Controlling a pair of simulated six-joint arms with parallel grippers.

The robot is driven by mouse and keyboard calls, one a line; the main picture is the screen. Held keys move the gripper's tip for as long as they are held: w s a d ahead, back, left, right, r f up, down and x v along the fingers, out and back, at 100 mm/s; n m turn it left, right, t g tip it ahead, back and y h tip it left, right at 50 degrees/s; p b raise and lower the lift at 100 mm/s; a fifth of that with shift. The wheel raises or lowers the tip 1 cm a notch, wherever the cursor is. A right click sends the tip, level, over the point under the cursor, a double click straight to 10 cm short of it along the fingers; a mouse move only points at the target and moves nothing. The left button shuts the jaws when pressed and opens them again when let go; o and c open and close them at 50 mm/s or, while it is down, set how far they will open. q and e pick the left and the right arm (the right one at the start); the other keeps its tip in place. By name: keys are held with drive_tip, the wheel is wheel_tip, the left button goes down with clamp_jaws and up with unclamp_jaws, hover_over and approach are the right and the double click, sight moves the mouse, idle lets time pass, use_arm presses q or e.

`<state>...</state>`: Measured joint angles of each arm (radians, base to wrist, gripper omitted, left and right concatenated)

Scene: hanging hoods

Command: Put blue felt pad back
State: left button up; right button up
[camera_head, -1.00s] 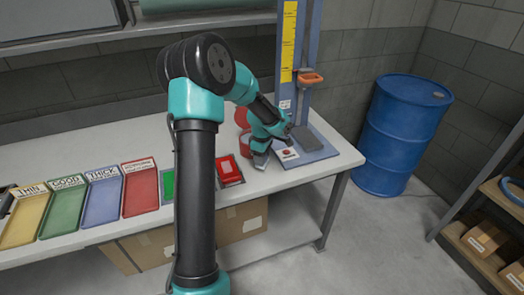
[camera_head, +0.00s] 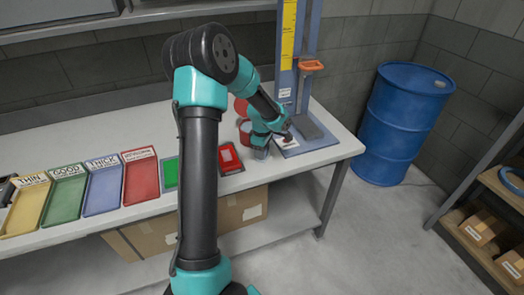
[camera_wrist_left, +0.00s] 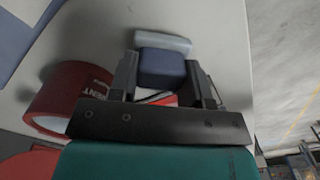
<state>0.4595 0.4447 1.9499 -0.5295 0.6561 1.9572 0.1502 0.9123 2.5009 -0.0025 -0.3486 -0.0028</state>
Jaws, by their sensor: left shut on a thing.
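My left gripper (camera_head: 262,148) points down over the right part of the bench, between a red pad and the base of a measuring stand. In the left wrist view its fingers (camera_wrist_left: 168,80) are shut on a dark blue block (camera_wrist_left: 163,68), which looks like the blue felt pad. A pale grey-blue piece (camera_wrist_left: 163,43) lies against the block's far side; I cannot tell whether they are joined. In the head view the block is mostly hidden by the gripper. A red and white patch shows between the fingers near the palm. My right gripper is out of view.
A red lettered roll or can (camera_wrist_left: 68,97) lies close beside the gripper. The red pad (camera_head: 231,157) sits left of it. The measuring stand (camera_head: 288,60) has an orange handle (camera_head: 311,66). Coloured trays (camera_head: 103,188) line the bench's left. A blue drum (camera_head: 403,125) stands beyond.

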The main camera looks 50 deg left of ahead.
use_arm(q)
drive_tip(key=shift+f, duration=0.6)
drive_tip(key=o, duration=1)
drive_tip(key=shift+r, duration=0.1)
wheel_tip(320, 180, up, 17)
drive_tip(key=shift+r, duration=0.1)
idle(0.3)
